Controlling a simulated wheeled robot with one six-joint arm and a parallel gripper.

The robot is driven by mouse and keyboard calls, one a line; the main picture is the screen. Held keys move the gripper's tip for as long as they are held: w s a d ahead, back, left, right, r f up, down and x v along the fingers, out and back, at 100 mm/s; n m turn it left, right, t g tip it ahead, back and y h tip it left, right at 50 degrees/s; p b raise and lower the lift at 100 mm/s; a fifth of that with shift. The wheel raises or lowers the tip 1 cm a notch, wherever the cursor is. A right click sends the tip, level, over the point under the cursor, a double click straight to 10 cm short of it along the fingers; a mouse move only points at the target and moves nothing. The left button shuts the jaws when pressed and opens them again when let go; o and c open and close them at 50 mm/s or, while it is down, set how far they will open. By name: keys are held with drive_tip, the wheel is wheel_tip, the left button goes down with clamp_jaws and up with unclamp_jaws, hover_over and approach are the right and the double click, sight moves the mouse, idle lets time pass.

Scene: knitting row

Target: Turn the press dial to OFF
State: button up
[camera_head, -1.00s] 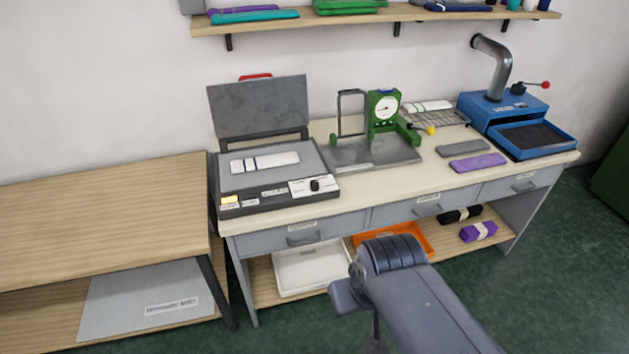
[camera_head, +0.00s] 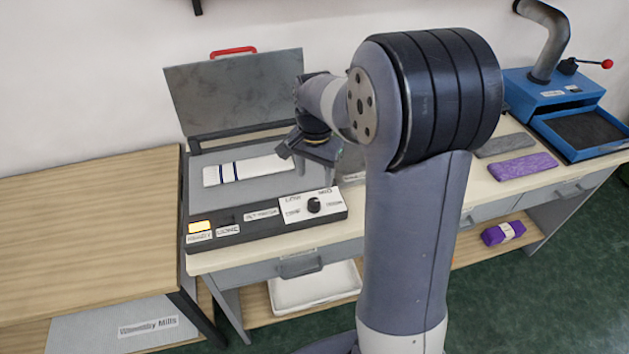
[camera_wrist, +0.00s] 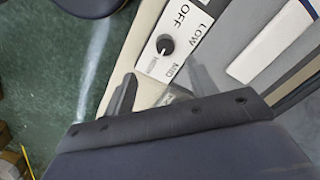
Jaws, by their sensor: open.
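The press (camera_head: 238,232) stands open at the left end of the bench, its grey lid raised. Its black round dial (camera_head: 314,205) sits on a white label plate at the front right of the panel. In the wrist view the dial (camera_wrist: 165,45) shows close up, with OFF, LOW and MID readable around it; I cannot tell for sure which mark it points to. My gripper (camera_head: 308,168) is open and empty above the press, behind and above the dial, apart from it. In the wrist view my gripper (camera_wrist: 163,86) has its fingers either side, just short of the dial.
A light-coloured, striped piece (camera_head: 248,169) lies on the press bed. An amber lamp (camera_head: 199,226) is lit at the panel's left. A wooden table (camera_head: 85,220) stands at the left. A blue machine (camera_head: 555,95) and a purple piece (camera_head: 522,167) are at the right.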

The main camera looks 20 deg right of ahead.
sight(314, 201)
drive_tip(key=f, duration=0.3)
drive_tip(key=f+p, duration=0.1)
drive_tip(key=f, duration=0.3)
drive_tip(key=w+f, duration=0.1)
drive_tip(key=f, duration=0.3)
drive_tip(key=shift+w+f, duration=0.1)
drive_tip(key=shift+f, duration=0.1)
drive_tip(key=c, duration=1)
drive_tip(key=shift+o, duration=0.2)
